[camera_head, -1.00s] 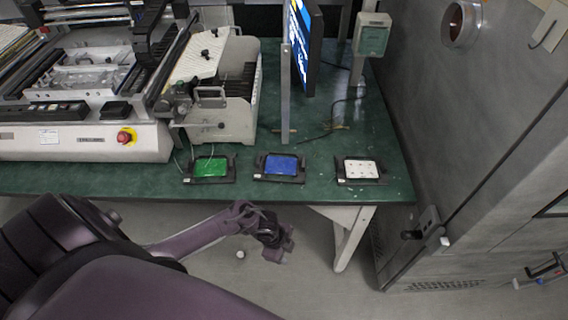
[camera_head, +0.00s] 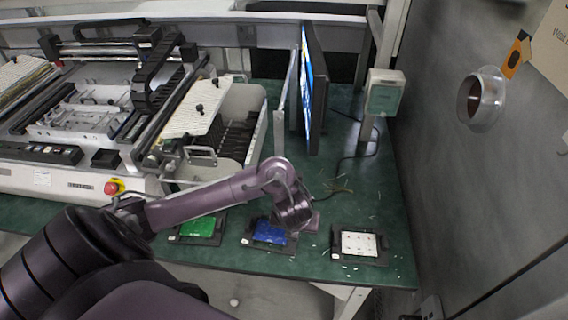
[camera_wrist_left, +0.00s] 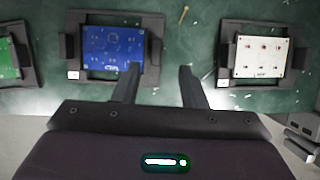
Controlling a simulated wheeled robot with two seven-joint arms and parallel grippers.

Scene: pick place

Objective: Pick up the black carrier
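Three black carriers lie on the green table. One holds a green board, one (camera_head: 247,240) holds a blue board (camera_head: 270,231), and one (camera_head: 380,258) holds a white board (camera_head: 360,243). In the left wrist view, the blue-board carrier (camera_wrist_left: 152,50) is at upper left and the white-board carrier (camera_wrist_left: 225,50) at upper right. My left gripper (camera_head: 300,225) hovers over the right side of the blue-board carrier and partly hides it. The wrist view shows its two fingers (camera_wrist_left: 158,72) apart with nothing between them, close to that carrier's right edge. My right gripper is not in view.
A white machine with a red stop button (camera_head: 114,187) and a white magazine rack (camera_head: 262,125) stand behind the carriers. A monitor (camera_head: 314,90) and a post with a switch box (camera_head: 385,92) rise behind. A grey cabinet (camera_head: 470,190) bounds the right.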

